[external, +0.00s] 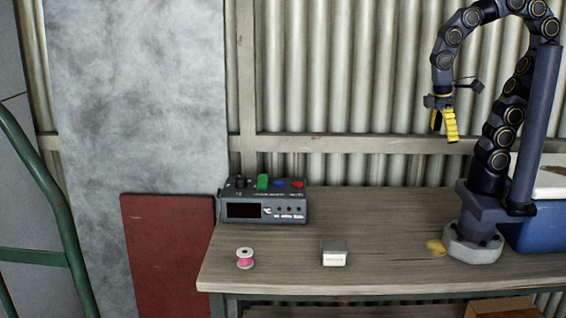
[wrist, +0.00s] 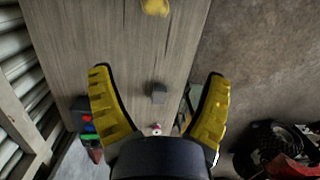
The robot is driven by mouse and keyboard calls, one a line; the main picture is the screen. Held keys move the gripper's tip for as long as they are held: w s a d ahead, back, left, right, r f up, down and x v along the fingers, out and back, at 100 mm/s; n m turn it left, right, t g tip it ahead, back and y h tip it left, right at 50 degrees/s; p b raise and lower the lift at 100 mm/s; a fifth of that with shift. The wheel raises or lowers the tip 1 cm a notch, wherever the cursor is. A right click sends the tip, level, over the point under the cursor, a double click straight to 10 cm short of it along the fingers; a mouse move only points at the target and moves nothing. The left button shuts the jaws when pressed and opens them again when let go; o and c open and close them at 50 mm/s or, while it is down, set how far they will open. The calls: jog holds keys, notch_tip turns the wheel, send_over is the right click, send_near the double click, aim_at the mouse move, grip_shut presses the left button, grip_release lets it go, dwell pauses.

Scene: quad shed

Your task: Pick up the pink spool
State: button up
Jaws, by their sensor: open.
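The pink spool (external: 245,258) stands upright on the left part of the wooden workbench (external: 400,225), near its front left corner. It has pale ends and pink thread. In the wrist view the spool (wrist: 157,129) is small, between the yellow fingers and just above the dark gripper body, which may hide part of it. My gripper (external: 443,125) hangs high above the right part of the bench, far from the spool. Its yellow fingers are spread apart and empty in the wrist view (wrist: 160,90).
A small grey and white box (external: 334,255) stands right of the spool. A dark device (external: 264,203) with coloured knobs stands behind the spool. A yellow object (external: 435,247) lies beside my base, and a blue cooler (external: 540,232) stands at the right. Bare bench lies between these things.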

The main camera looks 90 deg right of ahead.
jog(key=w+a+n+y, duration=0.1)
jog(key=w+a+n, duration=0.15)
jog(key=w, duration=1.25)
jog(key=n+t+y, duration=0.3)
jog(key=n, duration=0.8)
send_over(253, 235)
jog(key=s+d, duration=0.1)
jog(key=d, duration=0.1)
notch_tip(253, 235, down, 22)
jog(key=shift+x, duration=1.1)
jog(key=shift+d+x, duration=0.1)
jog(key=shift+x, duration=1.3)
jog(key=shift+d+x, duration=0.15)
jog(key=shift+x, duration=1.25)
jog(key=shift+w, duration=0.15)
jog(key=c, duration=1.1)
